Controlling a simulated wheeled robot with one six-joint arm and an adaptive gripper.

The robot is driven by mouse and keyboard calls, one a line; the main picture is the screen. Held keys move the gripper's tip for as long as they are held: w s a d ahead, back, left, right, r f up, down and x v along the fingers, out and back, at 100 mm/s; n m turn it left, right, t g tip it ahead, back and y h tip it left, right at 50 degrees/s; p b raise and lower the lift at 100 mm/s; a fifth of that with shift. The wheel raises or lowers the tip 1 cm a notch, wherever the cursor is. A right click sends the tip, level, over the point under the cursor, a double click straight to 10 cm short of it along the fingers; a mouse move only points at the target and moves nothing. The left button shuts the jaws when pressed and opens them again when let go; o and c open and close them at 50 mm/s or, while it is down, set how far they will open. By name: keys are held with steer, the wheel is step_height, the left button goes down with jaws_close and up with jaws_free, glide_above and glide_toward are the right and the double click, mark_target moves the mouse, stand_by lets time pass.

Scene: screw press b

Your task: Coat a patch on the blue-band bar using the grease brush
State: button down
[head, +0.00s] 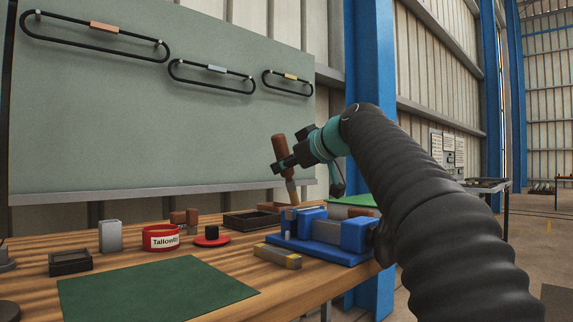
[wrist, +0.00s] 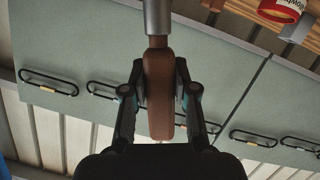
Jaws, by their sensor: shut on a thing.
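My gripper (head: 282,163) is shut on the brown handle of the grease brush (head: 281,147) and holds it upright above the bench, metal ferrule downward. The brush's lower end is over the blue vise; I cannot tell whether it touches anything. The wrist view shows the handle (wrist: 160,105) between both fingers (wrist: 160,88); the bristles are out of frame. The red tallow tin (head: 161,237) stands left of the vise.
A green mat (head: 155,290) covers the bench's front. A grey block (head: 110,236), a small black tray (head: 70,263), a red-and-black piece (head: 211,237) and a dark tray (head: 250,221) stand around the tin. Three looped black hangers are on the back board (head: 180,130).

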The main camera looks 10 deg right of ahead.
steer(key=shift+f+b, duration=0.35)
steer(key=shift+f, duration=0.05)
steer(key=shift+w+d+p, duration=0.5)
steer(key=shift+w+d, duration=0.35)
steer(key=shift+d, duration=0.3)
steer(key=shift+w+d+f, duration=0.15)
steer(key=shift+w+d, duration=0.35)
steer(key=shift+d, duration=0.2)
steer(key=shift+d, duration=0.1)
steer(key=shift+w+d+p, duration=0.95)
steer(key=shift+w+d, duration=0.05)
steer(key=shift+d, duration=0.2)
steer(key=shift+s+a, duration=0.1)
steer(key=shift+a, duration=0.05)
